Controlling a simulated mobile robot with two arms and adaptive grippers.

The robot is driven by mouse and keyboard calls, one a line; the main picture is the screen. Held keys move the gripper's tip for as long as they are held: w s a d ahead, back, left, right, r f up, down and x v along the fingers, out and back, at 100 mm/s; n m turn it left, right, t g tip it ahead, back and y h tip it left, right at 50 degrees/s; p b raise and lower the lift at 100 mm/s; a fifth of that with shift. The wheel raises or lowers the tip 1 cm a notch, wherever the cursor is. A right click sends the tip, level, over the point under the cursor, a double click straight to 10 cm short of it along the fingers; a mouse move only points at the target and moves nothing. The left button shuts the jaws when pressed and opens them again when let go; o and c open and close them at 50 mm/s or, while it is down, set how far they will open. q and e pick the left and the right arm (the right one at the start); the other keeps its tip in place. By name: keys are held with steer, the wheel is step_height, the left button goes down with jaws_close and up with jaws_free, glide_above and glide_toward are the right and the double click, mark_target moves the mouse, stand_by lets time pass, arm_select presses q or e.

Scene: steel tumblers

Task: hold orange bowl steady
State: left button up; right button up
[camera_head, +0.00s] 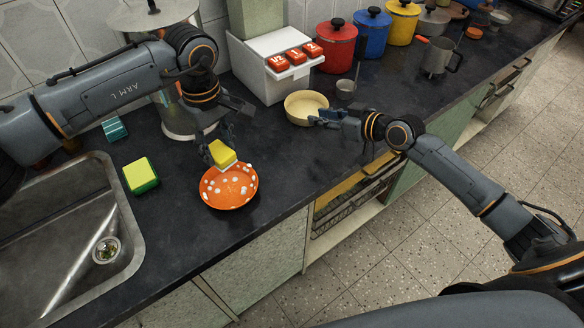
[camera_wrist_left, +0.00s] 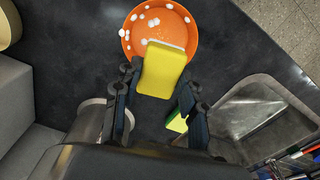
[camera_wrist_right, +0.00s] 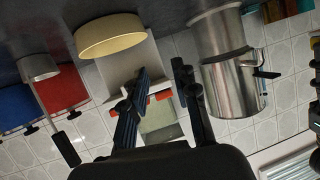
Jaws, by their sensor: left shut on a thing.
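The orange bowl (camera_head: 228,205) sits on the dark counter to the right of the sink, with several small white blobs in it. It also shows in the left wrist view (camera_wrist_left: 178,22). My left gripper (camera_head: 221,150) is shut on a yellow sponge (camera_head: 223,155), which is at the bowl's far edge; I cannot tell whether it touches the bowl. The sponge lies between the fingers in the left wrist view (camera_wrist_left: 163,72). My right gripper (camera_head: 323,117) is open and empty, close to the cream bowl (camera_head: 303,112) and away from the orange bowl.
A green and yellow sponge (camera_head: 141,175) lies between the sink (camera_head: 122,215) and the orange bowl. A steel pot (camera_head: 185,122) stands behind my left gripper. A white box with red blocks (camera_head: 268,78) and several coloured canisters stand along the back. The counter right of the orange bowl is clear.

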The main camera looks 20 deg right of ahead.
mark_target(232, 189)
steer(key=s+a+f+g+y, duration=0.1)
steer(key=s+a, duration=0.2)
steer(key=s+a+f+y, duration=0.1)
steer(key=s+a, duration=0.3)
steer(key=s+a+f+g+y, duration=0.1)
steer(key=s+a, duration=0.2)
steer(key=a, duration=0.1)
steer(key=shift+s+a+f+g, duration=0.15)
steer(key=shift+a+g, duration=0.05)
steer(key=shift+g, duration=0.1)
steer(key=shift+s+a+y, duration=0.15)
steer(key=shift+a+y, duration=0.15)
steer(key=x, duration=1.2)
steer(key=shift+s+d, duration=0.1)
steer(key=shift+c, duration=0.5)
steer(key=shift+f, duration=0.1)
jaws_close()
